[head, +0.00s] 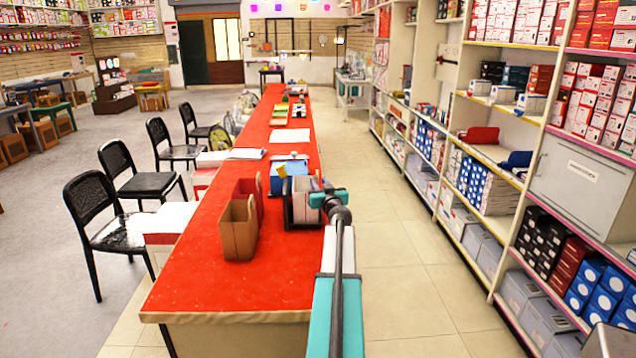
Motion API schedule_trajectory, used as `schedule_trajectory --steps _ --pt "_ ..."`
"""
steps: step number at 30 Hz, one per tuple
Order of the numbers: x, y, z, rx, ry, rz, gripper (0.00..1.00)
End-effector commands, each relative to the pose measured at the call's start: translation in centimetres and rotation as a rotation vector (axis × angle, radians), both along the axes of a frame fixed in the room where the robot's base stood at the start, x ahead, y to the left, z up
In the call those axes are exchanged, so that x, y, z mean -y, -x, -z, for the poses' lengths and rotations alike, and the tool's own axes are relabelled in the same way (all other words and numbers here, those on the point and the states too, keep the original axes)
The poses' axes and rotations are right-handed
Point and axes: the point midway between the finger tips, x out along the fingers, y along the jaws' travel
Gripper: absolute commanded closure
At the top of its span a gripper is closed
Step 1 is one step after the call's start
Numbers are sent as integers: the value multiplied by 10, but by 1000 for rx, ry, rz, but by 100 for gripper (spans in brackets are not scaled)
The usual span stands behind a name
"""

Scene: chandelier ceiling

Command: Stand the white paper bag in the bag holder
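A white bag-like shape (302,186) shows on the red counter, upright, within or just behind a black holder (289,212). I cannot tell how far it sits in the holder, because my arm's end covers the right side. My gripper (321,199) is at the right edge of the holder, close to the white shape. Its fingers are small and partly hidden, so I cannot see whether they touch or hold the bag.
A brown paper bag (238,229) and a red bag (248,187) stand left of the holder on the long red counter (205,285). A blue box (289,172) is behind. Black chairs (98,205) line the left; stocked shelves (483,150) the right. The aisle floor is clear.

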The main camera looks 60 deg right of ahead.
Motion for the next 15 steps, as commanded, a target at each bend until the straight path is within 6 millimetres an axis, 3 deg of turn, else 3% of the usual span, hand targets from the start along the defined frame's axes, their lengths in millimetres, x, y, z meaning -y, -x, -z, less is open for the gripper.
schedule_trajectory --steps 15 --pt "-36 39 0 0 0 0 76"
